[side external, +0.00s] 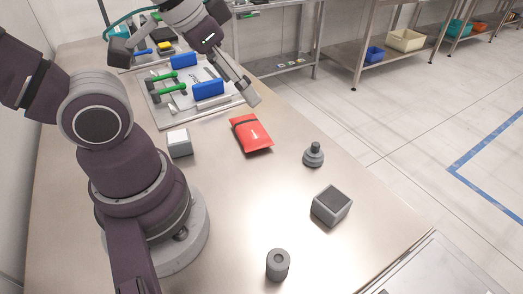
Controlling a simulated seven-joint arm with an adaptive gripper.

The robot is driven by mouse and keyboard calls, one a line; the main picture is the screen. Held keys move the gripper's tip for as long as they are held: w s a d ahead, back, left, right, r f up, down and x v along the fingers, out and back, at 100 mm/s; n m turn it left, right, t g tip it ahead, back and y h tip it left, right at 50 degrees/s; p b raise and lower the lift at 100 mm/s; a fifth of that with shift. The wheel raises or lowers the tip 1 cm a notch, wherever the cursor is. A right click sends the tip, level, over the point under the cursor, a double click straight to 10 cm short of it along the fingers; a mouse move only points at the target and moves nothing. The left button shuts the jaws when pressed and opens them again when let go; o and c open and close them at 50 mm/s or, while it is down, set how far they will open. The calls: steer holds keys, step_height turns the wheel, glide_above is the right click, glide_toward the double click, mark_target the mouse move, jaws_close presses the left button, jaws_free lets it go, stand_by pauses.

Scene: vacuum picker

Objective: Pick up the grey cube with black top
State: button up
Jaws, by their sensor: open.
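The grey cube with a black top (331,207) stands on the metal table at the right, in the side external view. Its black top and grey sides are in plain view, and nothing touches it. My gripper (250,97) is at the upper middle, well up and left of the cube in the picture, near the far tool board. It is open, and I see nothing held in it. Its fingers are small and seen from the side.
A red pouch (251,134), a grey stepped knob (313,155), a grey cylinder (278,265) and a pale-topped grey block (179,143) stand apart on the table (240,210). Blue and green-handled tools lie on the board behind. Table around the cube is clear.

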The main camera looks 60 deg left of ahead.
steer(key=shift+o, duration=0.8)
steer(key=m+g, duration=0.6)
steer(key=m, duration=1)
glide_above(333, 199)
steer(key=f, duration=0.9)
steer(key=shift+d+f, duration=0.25)
steer(key=shift+f, duration=0.05)
steer(key=f, duration=1)
steer(key=shift+a+f, duration=0.2)
steer(key=shift+a, duration=0.05)
steer(key=shift+r, duration=0.1)
steer(key=c, duration=1.3)
